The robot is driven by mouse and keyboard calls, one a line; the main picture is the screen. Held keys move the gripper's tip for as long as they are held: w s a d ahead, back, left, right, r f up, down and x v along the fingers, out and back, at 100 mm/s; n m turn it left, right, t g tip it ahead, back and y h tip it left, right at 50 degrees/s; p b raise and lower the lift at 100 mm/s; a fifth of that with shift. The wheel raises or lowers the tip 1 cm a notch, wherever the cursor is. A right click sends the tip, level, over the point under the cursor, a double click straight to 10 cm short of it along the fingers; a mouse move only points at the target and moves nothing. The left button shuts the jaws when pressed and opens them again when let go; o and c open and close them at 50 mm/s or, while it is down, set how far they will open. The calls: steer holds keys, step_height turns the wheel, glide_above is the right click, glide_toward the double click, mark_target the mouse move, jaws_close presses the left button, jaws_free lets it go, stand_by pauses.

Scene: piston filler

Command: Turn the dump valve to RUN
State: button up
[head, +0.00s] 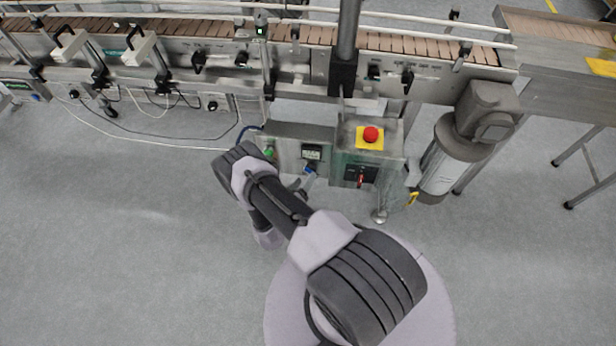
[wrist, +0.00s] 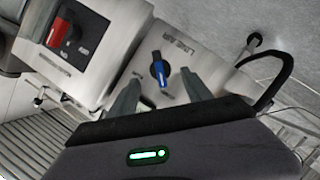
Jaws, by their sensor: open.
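In the wrist view, a black rotary knob with a blue handle (wrist: 159,69) sits on a metal panel. The blue handle points toward my gripper.
A red-handled switch (wrist: 58,34) sits on a raised box left of the blue knob. A red emergency button (head: 370,134) tops the cabinet. A black curved handle or hose (wrist: 276,78) is right of the fingers. A conveyor (head: 420,45) runs behind; open floor (head: 120,260) lies left.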

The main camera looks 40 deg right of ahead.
mark_target(309, 172)
steer(key=b+x, duration=0.1)
steer(key=x, duration=0.3)
steer(key=shift+w+d+f, duration=0.1)
steer(key=shift+w+d, duration=0.05)
steer(key=shift+d, duration=0.15)
steer(key=shift+c, duration=0.2)
jaws_close()
